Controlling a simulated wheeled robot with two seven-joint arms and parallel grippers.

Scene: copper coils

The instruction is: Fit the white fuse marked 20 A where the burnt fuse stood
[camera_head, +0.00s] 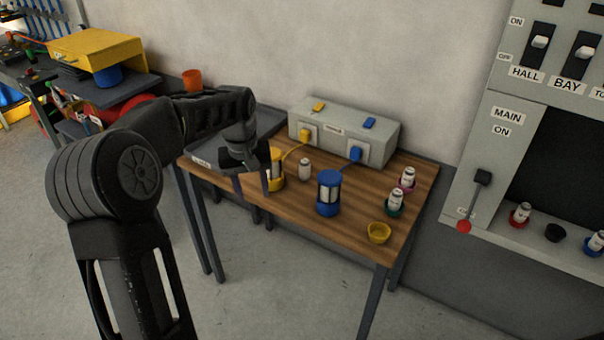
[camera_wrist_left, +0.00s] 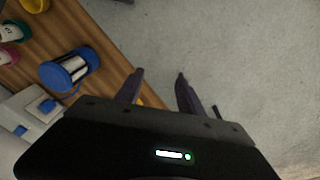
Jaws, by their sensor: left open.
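A white fuse (camera_head: 304,169) stands on the wooden table (camera_head: 290,200) between the yellow and blue lanterns. Other white fuses stand in a green holder (camera_head: 395,203) and a pink holder (camera_head: 407,179); a yellow cup-like holder (camera_head: 378,233) is empty.
A grey tray (camera_head: 205,161) lies at the table's left. A red-tipped lever (camera_head: 475,200) projects from the panel. The table's front middle is clear.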

